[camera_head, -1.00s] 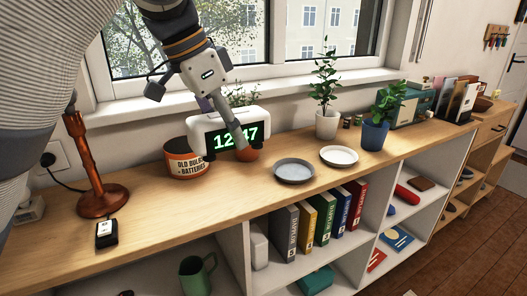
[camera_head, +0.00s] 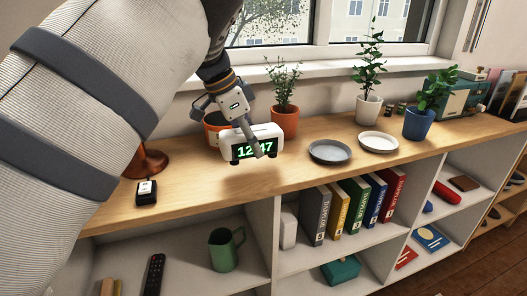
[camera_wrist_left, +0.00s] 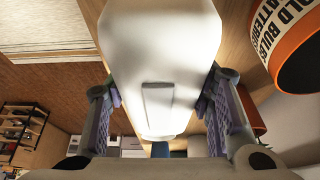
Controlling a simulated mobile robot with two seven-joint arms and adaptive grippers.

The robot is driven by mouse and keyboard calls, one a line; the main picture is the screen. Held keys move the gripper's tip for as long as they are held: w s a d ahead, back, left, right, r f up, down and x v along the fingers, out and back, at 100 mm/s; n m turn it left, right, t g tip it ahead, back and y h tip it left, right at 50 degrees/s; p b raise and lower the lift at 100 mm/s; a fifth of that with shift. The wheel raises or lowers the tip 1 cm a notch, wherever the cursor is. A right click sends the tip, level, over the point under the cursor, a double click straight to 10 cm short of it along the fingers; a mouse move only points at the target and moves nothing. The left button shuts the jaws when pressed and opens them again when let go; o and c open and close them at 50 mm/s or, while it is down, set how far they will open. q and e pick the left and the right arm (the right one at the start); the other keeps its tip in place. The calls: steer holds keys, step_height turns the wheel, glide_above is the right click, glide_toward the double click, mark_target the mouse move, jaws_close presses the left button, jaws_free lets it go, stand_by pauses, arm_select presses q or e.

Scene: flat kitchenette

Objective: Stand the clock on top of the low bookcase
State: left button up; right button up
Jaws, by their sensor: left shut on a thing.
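The white digital clock (camera_head: 233,149) shows green digits, 12:47, and is held roughly upright. My left gripper (camera_head: 250,138) comes down from above and is shut on it, one finger across its front. The clock hangs a little above the wooden top of the low bookcase (camera_head: 215,188), with a soft shadow below it. In the left wrist view the clock's white body (camera_wrist_left: 160,50) fills the space between the two fingers. My right gripper is not in view.
Behind the clock are an orange tin (camera_head: 212,118) and a potted plant (camera_head: 285,120). A grey plate (camera_head: 330,151) and a white plate (camera_head: 378,142) lie to the right. A small black box (camera_head: 146,194) and brown lamp base (camera_head: 152,163) stand left. The front strip below the clock is clear.

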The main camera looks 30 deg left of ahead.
mark_target(251, 154)
arm_select(q)
steer(key=shift+w+a+f, duration=0.1)
steer(key=shift+f, duration=1.6)
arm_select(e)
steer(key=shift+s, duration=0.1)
arm_select(q)
steer(key=shift+f, duration=0.1)
steer(key=o, duration=1.4)
steer(key=v, duration=1.2)
steer(key=shift+p, duration=0.35)
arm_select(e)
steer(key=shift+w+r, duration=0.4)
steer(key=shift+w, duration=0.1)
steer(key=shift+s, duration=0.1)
